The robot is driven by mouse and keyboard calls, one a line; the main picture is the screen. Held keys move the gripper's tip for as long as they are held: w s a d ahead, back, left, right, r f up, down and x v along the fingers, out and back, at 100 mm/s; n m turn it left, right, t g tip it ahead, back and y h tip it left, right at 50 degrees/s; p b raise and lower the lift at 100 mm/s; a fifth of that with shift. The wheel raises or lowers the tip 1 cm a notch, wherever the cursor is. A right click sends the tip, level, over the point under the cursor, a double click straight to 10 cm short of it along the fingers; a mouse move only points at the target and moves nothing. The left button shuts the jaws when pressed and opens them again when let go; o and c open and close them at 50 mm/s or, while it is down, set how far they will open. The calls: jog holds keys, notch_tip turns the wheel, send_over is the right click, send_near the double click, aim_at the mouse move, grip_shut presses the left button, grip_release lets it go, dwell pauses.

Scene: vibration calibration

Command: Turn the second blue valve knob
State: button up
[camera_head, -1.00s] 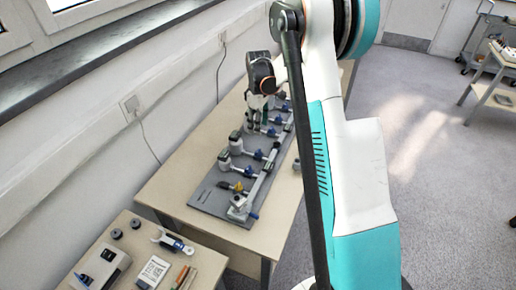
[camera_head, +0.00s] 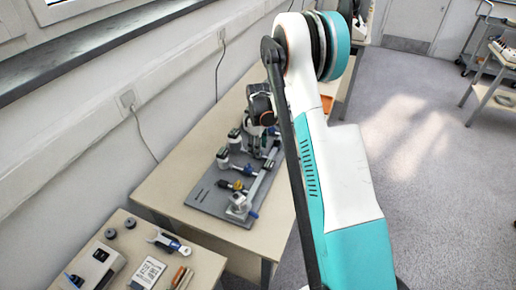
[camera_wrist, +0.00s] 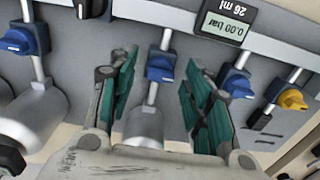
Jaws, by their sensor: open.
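In the wrist view a blue valve knob (camera_wrist: 160,67) sits on a thin metal pipe between my open gripper's fingers. My gripper (camera_wrist: 158,72) has a green-padded finger on either side of it, with visible gaps and no clear contact. Another blue knob (camera_wrist: 238,83) is to the right, and a yellow knob (camera_wrist: 292,99) lies beyond it. A further blue knob (camera_wrist: 20,40) is at the far left. In the head view my gripper (camera_head: 258,138) is over the far part of the valve board (camera_head: 210,198), and hides some valves.
A digital gauge (camera_wrist: 225,20) reading 0.00 bar is mounted near the knobs. The board lies on a beige table (camera_head: 165,185) by the wall. A smaller table (camera_head: 135,240) with tools stands in front. Grey floor (camera_head: 420,200) is open at right.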

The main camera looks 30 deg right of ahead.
jog(key=shift+c, duration=0.3)
grip_shut()
jog(key=shift+m, duration=0.4)
jog(key=m, duration=0.3)
jog(key=shift+m, duration=0.4)
jog(key=m+b, duration=0.1)
jog(key=m, duration=0.3)
jog(key=shift+m, duration=0.3)
jog(key=m, duration=0.8)
jog(key=shift+m, duration=0.3)
